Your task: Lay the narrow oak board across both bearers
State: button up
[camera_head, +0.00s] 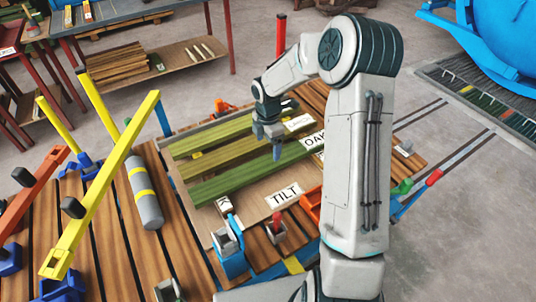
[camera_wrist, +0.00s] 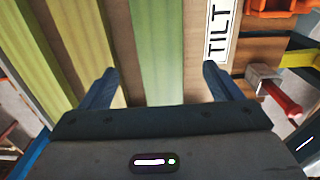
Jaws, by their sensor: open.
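Several greenish boards lie side by side on a brown panel: a far one (camera_head: 225,130), a middle one (camera_head: 222,150) and a near one (camera_head: 240,178). An OAK label (camera_head: 314,140) stands at their right end, partly hidden by my arm. I cannot tell which board is the narrow oak one. My gripper (camera_head: 277,155) is open above the boards, pointing down. In the wrist view, my gripper (camera_wrist: 160,80) has its fingers apart on either side of a green board (camera_wrist: 156,45), with nothing held. A yellowish board (camera_wrist: 82,35) lies left of it. I cannot make out the bearers.
A TILT label (camera_head: 283,196) lies near the boards. Blue and red clamps (camera_head: 230,250) line the near edge.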

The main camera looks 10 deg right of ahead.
jog(key=s+r+m+t+h, duration=0.1)
jog(key=s+r+m, duration=1.1)
jog(key=r, duration=0.4)
jog(key=s+r+m+t+y, duration=0.1)
jog(key=s+r+m+t, duration=0.1)
jog(key=s+m, duration=0.7)
jog(key=shift+s+r+m, duration=0.2)
jog(key=shift+s+m, duration=0.2)
jog(key=shift+s, duration=2.95)
jog(key=shift+c, duration=0.4)
